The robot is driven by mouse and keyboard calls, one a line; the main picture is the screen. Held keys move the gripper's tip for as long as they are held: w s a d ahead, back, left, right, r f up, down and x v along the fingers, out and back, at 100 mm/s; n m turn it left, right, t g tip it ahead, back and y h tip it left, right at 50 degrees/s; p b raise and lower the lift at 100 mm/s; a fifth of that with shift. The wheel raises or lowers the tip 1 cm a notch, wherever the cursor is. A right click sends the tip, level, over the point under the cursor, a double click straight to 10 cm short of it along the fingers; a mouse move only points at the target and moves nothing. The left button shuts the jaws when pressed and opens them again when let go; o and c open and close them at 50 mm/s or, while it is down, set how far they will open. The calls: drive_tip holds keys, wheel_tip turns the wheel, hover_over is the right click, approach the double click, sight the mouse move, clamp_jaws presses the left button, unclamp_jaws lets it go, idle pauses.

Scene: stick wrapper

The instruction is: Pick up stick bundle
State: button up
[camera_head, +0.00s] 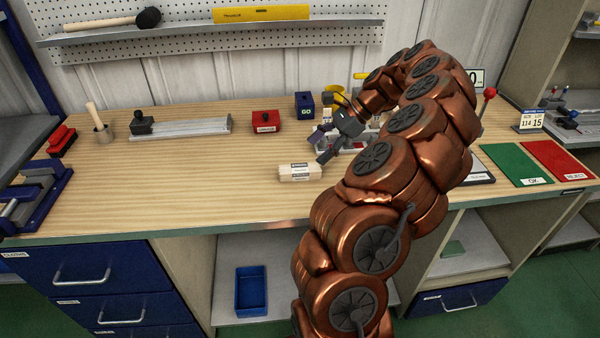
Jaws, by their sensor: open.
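A pale stick bundle (300,172) with a white label band lies on the wooden bench top, near the middle of the bench and close to its front edge. My gripper (322,150) is just above and to the right of the bundle, with its dark fingers apart and pointing down and left. Nothing shows between the fingers. I cannot tell from this view whether a fingertip touches the bundle. My copper arm comes up from the bottom and hides part of the bench to the right.
A metal rail with a black knob (185,127), a red box (265,121) and a blue GO box (305,105) stand behind. A green mat (514,164) and a red mat (558,160) lie at right. The bench left of the bundle is clear.

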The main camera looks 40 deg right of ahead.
sight(310, 167)
drive_tip(key=d, duration=0.1)
drive_tip(key=s+d+f+m, duration=0.2)
drive_tip(key=shift+d+t, duration=0.2)
drive_tip(key=shift+t, duration=0.1)
drive_tip(key=shift+p+x, duration=0.3)
drive_tip(key=shift+x, duration=1)
drive_tip(key=shift+w+a+f+p, duration=0.3)
drive_tip(key=shift+w+a+p, duration=0.2)
drive_tip(key=shift+a, duration=0.2)
drive_tip(key=shift+p+x, duration=0.4)
drive_tip(key=shift+x, duration=1.3)
drive_tip(key=shift+w, duration=0.1)
drive_tip(key=c, duration=1.3)
drive_tip(key=shift+o, duration=0.2)
